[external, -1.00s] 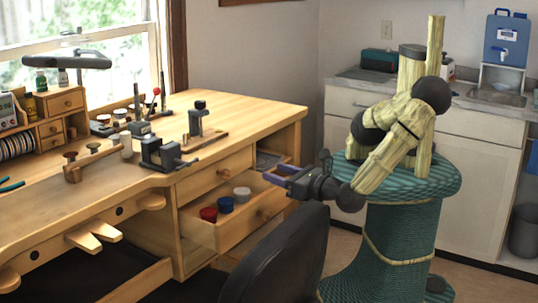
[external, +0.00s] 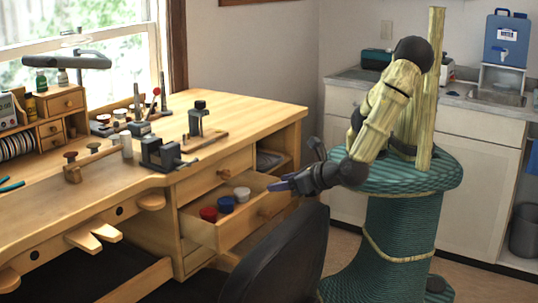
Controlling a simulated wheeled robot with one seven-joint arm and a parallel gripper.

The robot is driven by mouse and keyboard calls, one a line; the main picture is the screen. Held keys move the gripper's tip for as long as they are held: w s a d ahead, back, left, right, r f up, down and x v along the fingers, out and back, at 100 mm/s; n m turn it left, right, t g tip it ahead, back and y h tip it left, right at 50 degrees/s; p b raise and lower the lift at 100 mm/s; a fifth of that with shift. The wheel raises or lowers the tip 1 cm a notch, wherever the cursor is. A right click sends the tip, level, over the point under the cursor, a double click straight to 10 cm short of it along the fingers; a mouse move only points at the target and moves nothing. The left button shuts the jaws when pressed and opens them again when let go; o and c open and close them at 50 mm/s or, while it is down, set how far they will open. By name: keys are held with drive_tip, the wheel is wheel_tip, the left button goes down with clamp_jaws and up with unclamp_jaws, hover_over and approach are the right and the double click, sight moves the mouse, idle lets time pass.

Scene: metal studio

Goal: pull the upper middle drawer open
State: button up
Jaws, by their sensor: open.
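The wooden workbench has a shut upper drawer (external: 215,176) with a round knob (external: 224,174) on its front. Right below it, another drawer (external: 238,238) is pulled out, with a round knob (external: 265,212) on its front. My gripper (external: 292,166) is open and empty. It is to the right of the shut drawer and its knob, well apart from them in the picture. One finger shows close to the right end of the open drawer; I cannot tell whether it touches. Another finger points up.
The open drawer holds red, blue and white jars (external: 226,204) and juts out below the upper drawer. A dark chair back (external: 280,262) stands in front of it. A vise (external: 160,154) and small tools stand on the bench top (external: 240,117).

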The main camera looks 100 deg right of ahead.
drive_tip(key=shift+f, duration=1.25)
drive_tip(key=b, duration=0.1)
approach(269, 215)
drive_tip(key=x, duration=0.5)
drive_tip(key=shift+f, duration=0.25)
drive_tip(key=shift+x, duration=2.4)
drive_tip(key=shift+d+r, duration=0.1)
drive_tip(key=shift+d, duration=0.05)
drive_tip(key=shift+c, duration=0.2)
